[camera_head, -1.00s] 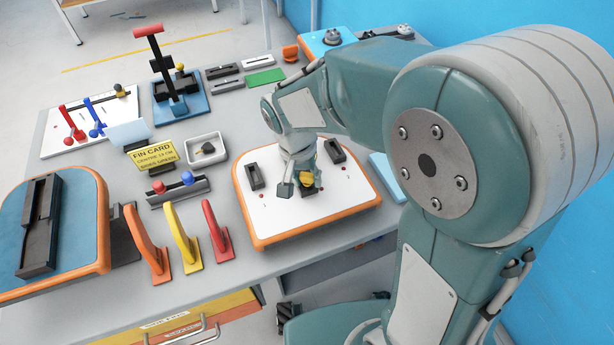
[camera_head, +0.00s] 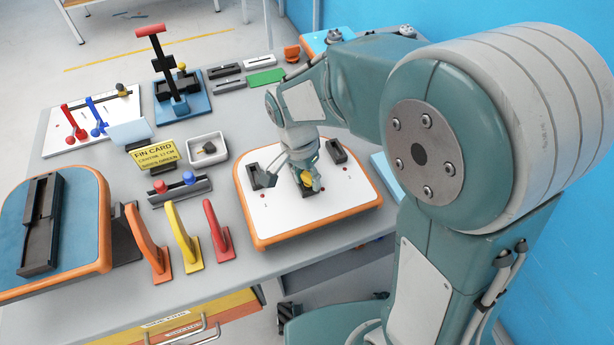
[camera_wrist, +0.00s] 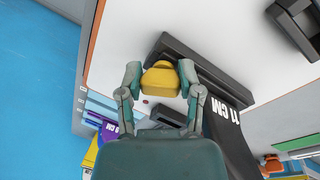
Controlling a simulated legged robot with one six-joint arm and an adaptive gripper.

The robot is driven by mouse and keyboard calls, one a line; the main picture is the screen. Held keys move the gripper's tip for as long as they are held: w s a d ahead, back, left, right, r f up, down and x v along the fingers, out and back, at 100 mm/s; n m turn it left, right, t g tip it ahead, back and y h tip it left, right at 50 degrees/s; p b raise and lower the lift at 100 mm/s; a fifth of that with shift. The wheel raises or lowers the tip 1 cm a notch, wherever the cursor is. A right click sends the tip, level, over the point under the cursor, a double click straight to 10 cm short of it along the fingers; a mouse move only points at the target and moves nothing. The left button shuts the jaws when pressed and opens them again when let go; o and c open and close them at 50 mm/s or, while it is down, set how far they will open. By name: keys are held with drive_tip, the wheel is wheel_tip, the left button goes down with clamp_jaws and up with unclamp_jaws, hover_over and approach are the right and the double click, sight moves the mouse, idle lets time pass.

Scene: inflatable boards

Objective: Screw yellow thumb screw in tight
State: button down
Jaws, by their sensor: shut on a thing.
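The yellow thumb screw (camera_head: 307,178) stands at a black fin box (camera_head: 303,192) on the white board with an orange rim (camera_head: 285,217). In the wrist view the yellow screw (camera_wrist: 160,80) sits between my two fingertips. My gripper (camera_head: 309,177) points down at the board and is shut on the screw; it also shows in the wrist view (camera_wrist: 160,82). A black fin marked "11 CM" (camera_wrist: 225,140) lies beside the gripper, by the black box (camera_wrist: 205,70). The screw's thread is hidden, so its depth cannot be told.
Two other black boxes (camera_head: 335,150) (camera_head: 262,177) stand on the white board. A blue board (camera_head: 85,220) lies at far left.

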drive_tip(key=m, duration=0.2)
drive_tip(key=shift+m, duration=0.3)
drive_tip(key=m, duration=0.3)
drive_tip(key=shift+w+a+g+y, duration=0.1)
drive_tip(key=shift+g+y, duration=0.2)
drive_tip(key=shift+y, duration=0.1)
drive_tip(key=shift+m, duration=0.3)
drive_tip(key=m, duration=0.3)
drive_tip(key=shift+w, duration=0.1)
drive_tip(key=shift+y, duration=0.3)
drive_tip(key=m, duration=0.2)
drive_tip(key=shift+m, duration=0.3)
drive_tip(key=shift+w+m, duration=0.1)
drive_tip(key=shift+m, duration=0.4)
